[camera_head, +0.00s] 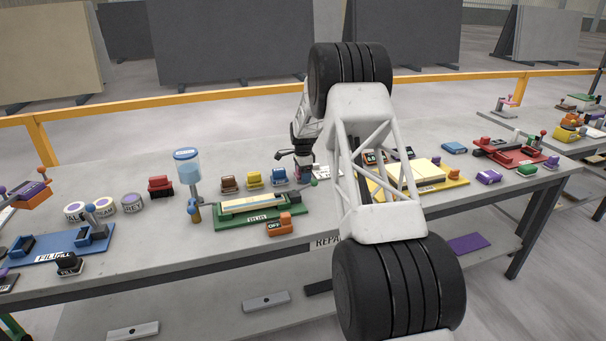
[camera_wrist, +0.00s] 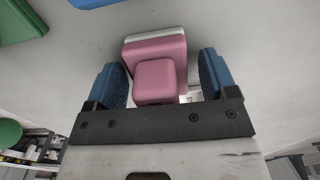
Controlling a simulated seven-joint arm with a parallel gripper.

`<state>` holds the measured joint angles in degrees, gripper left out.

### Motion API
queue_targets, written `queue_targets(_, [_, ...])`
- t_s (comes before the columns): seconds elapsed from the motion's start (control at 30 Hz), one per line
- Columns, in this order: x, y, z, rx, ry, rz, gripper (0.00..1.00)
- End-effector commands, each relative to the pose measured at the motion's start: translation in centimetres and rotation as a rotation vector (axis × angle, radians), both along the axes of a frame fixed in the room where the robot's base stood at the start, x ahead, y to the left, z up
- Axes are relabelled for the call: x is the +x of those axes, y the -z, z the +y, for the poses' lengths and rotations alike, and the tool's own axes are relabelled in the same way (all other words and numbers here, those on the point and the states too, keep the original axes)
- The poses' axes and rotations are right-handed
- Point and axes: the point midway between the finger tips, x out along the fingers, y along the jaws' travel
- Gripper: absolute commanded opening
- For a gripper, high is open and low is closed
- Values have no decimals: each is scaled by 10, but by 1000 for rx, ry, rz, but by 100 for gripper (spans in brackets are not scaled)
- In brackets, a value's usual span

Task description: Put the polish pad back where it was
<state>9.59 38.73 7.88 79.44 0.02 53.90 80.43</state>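A pink block-shaped pad (camera_wrist: 160,75) with a raised pink grip and a pale base sits on the grey bench in the wrist view. My gripper (camera_wrist: 163,80) is open around its grip, with one blue fingertip on each side and a visible gap at both. I cannot read which one is the polish pad.
A green tray (camera_head: 225,221) with a slab lies in front of the row, with an orange OFF block (camera_head: 280,224) before it. A liquid dispenser (camera_head: 187,169) and red block (camera_head: 160,186) stand left. A yellow tray (camera_head: 447,184) lies right, partly behind my arm.

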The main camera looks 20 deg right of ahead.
Motion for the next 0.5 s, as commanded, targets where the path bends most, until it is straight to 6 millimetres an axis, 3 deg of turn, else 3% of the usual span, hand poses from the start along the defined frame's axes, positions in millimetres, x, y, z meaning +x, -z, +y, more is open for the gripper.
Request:
queue_targets(0.27, [0, -1, 0, 0, 0, 0, 78])
queue_targets(0.5, [0, -15, 0, 0, 0, 0, 78])
